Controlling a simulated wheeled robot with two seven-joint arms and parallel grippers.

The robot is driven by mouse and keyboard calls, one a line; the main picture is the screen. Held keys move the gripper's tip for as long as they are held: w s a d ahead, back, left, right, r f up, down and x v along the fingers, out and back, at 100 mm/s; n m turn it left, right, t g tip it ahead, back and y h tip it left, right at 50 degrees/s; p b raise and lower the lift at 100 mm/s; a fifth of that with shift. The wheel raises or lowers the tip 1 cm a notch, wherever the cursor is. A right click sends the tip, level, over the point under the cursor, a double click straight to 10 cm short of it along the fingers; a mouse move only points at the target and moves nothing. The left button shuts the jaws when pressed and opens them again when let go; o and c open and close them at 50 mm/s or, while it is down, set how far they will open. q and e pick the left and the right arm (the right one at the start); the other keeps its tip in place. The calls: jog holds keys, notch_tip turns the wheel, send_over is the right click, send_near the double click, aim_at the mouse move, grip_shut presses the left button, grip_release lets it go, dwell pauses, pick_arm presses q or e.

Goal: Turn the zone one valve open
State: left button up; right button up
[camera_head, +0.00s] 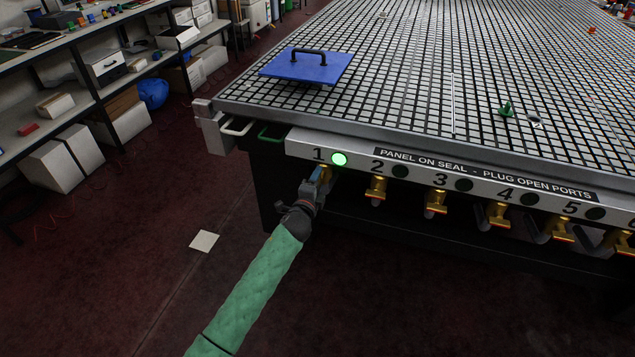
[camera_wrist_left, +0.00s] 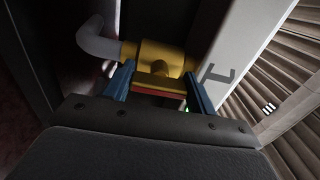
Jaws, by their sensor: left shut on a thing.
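The zone one valve is a brass valve (camera_wrist_left: 160,55) under the number 1 on the table's front panel (camera_head: 365,163). In the wrist view its body lies between the two blue fingers of my left gripper (camera_wrist_left: 155,88). The fingers are shut on its handle (camera_wrist_left: 158,88), which shows a yellow part with a red strip along it. In the head view my left gripper (camera_head: 320,185) reaches the valve from below and largely hides it. The round light (camera_head: 339,159) beside the number 1 glows green. My right gripper is not in view.
Several more brass valves hang in a row to the right, such as the zone two valve (camera_head: 376,188); their lights are dark. A blue panel with a black handle (camera_head: 305,66) lies on the grid table (camera_head: 400,95). A green plug (camera_head: 506,109) stands farther right. Shelves (camera_head: 75,85) stand left, beyond open floor.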

pick_arm(q)
jog(key=o, duration=1)
jog(key=v, duration=0.7)
jog(key=shift+s+a, duration=0.15)
jog(key=shift+s, duration=0.2)
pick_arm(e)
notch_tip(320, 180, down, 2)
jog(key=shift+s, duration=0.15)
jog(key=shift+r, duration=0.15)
